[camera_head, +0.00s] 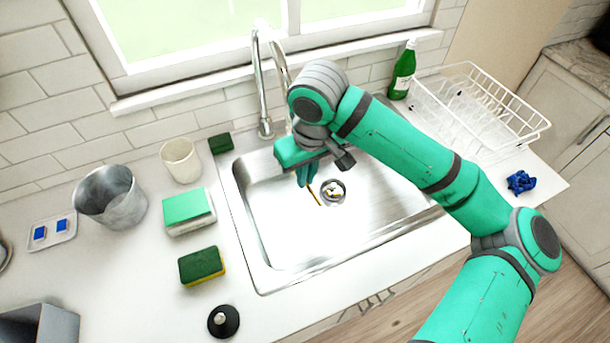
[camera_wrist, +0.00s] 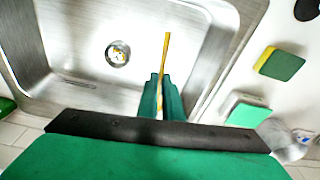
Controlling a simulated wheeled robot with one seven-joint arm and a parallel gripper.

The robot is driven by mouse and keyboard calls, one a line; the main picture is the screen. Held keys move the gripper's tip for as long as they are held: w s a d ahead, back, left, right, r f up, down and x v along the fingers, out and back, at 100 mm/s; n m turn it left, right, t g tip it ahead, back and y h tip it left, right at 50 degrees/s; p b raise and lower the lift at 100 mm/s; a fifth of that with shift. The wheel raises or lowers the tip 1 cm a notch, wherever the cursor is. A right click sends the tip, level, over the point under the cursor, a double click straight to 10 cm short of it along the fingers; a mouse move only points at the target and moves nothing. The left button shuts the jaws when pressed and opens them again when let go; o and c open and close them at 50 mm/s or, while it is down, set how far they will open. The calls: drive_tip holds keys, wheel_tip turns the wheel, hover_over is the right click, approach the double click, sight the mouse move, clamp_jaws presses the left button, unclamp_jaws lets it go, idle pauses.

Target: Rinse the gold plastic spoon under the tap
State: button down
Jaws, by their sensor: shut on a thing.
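My gripper (camera_head: 306,174) is above the steel sink (camera_head: 262,262), over the back part of its basin. It is shut on the gold plastic spoon (camera_head: 314,196), a thin gold piece that sticks out below the fingers. In the wrist view the gold spoon (camera_wrist: 166,48) extends from between the green fingers (camera_wrist: 161,92). The part between the fingers is mostly hidden. The chrome tap (camera_head: 261,85) stands behind the sink, close to my gripper; part of it is hidden behind my arm. No water stream can be made out. The drain (camera_head: 333,191) is in the basin floor beside the spoon.
Left of the sink are a sponge (camera_head: 202,266), a green-and-white block (camera_head: 188,211), a cream cup (camera_head: 181,160), a metal bucket (camera_head: 110,196) and a black stopper (camera_head: 223,321). A green bottle (camera_head: 402,72) and white dish rack (camera_head: 540,128) stand right. A blue crumpled thing (camera_head: 521,182) lies there too.

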drive_tip(key=shift+d, duration=0.2)
drive_tip(key=shift+s+d, duration=0.15)
drive_tip(key=shift+d, duration=0.25)
idle(0.3)
drive_tip(key=s+a, duration=0.2)
drive_tip(key=s, duration=0.5)
drive_tip(key=shift+s, duration=0.4)
drive_tip(key=shift+r, duration=0.1)
idle(1.4)
drive_tip(key=s+a+r, duration=0.1)
drive_tip(key=s+r, duration=0.2)
drive_tip(key=s, duration=0.1)
drive_tip(key=shift+s+r, duration=0.4)
drive_tip(key=shift+a, duration=0.1)
idle(0.7)
